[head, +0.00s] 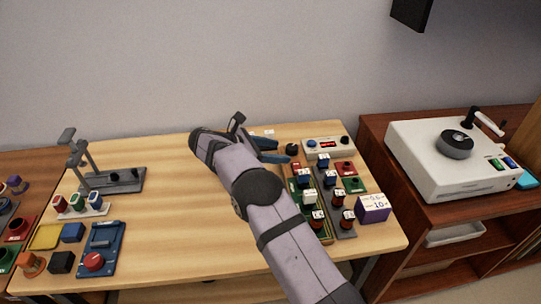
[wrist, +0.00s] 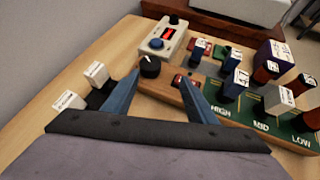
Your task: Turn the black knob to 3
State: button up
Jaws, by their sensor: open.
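The black knob (wrist: 149,67) is a round dark dial with a pale mark on top. It stands near the far left end of a wooden board with green panels (wrist: 228,108). In the head view the black knob (head: 292,149) shows just right of my gripper. My gripper (wrist: 157,82) is open, with its two blue fingers apart. In the wrist view the knob appears between the fingertips, slightly beyond them; I cannot tell whether they touch it. In the head view my gripper (head: 283,152) reaches over the back of the table. The number the knob points to is too small to read.
A white box with a red display (wrist: 162,38) stands behind the knob. Several dark and white blocks stand on the panels marked HIGH, MID and LOW. Two white-topped pieces (wrist: 96,74) stand left of my gripper. A purple box (head: 373,208) sits at the table's right.

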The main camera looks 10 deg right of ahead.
jog(key=shift+w+a+r+n+t+h+b, duration=0.2)
jog(key=shift+w+a+n+t+h+b, duration=0.25)
jog(key=shift+a+n+t, duration=0.35)
jog(key=shift+d, duration=0.1)
